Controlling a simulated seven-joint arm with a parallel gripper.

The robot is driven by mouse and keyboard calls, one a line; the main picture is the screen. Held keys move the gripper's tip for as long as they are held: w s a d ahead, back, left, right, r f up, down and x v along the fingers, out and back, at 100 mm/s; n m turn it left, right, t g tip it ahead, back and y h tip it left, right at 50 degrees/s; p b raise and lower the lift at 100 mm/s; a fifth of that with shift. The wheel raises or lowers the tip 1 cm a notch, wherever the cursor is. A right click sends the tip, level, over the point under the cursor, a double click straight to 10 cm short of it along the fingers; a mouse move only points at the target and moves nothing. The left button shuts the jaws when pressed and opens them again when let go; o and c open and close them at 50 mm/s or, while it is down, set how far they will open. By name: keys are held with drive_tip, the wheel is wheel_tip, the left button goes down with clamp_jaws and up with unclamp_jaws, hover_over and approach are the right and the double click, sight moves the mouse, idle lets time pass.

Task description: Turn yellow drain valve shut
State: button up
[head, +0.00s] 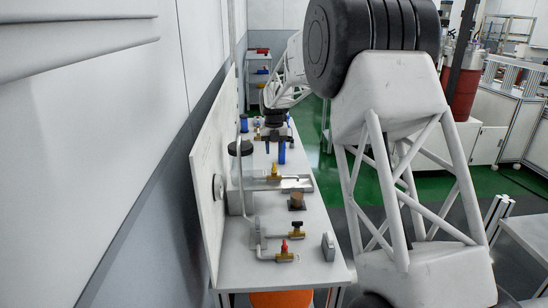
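The yellow drain valve (274,171) has a small upright yellow handle on a brass body. It sits at the side of a clear and grey tank with a metal tray, midway along the narrow bench. My gripper (275,137) hangs from the arm beyond the valve, pointing down and apart from it in the picture. It is small and dark against blue parts, so its finger opening cannot be made out. The exact turn of the yellow handle is too small to tell.
A red-handled valve (285,247) and a black-handled valve (297,225) stand on pipes at the near end. A brown block (297,201) and a grey plate (328,247) stand near the right edge. A white panel (205,190) bounds the bench at left.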

drive_tip(key=shift+r, duration=0.7)
drive_tip(key=shift+s+r, duration=0.1)
drive_tip(key=shift+s+d+r, duration=0.15)
drive_tip(key=shift+s, duration=0.05)
drive_tip(key=s+d+r+m, duration=0.35)
drive_tip(key=s+m, duration=0.25)
drive_tip(key=s, duration=0.4)
drive_tip(key=s+d+r+m+t, duration=0.15)
drive_tip(key=s+r+m, duration=0.35)
drive_tip(key=s, duration=0.5)
drive_tip(key=s+d+r+m, duration=0.3)
drive_tip(key=s+m, duration=0.4)
drive_tip(key=s, duration=0.3)
drive_tip(key=s+d+f+m, duration=0.1)
drive_tip(key=s+f+m, duration=0.1)
drive_tip(key=s+m, duration=0.4)
drive_tip(key=s+d+f+m, duration=0.1)
drive_tip(key=s+m, duration=0.5)
drive_tip(key=s, duration=0.9)
drive_tip(key=s+d+f+m+t, duration=0.1)
drive_tip(key=s+f+m, duration=0.3)
drive_tip(key=s, duration=0.7)
drive_tip(key=shift+d+m, duration=0.35)
drive_tip(key=shift+m, duration=0.75)
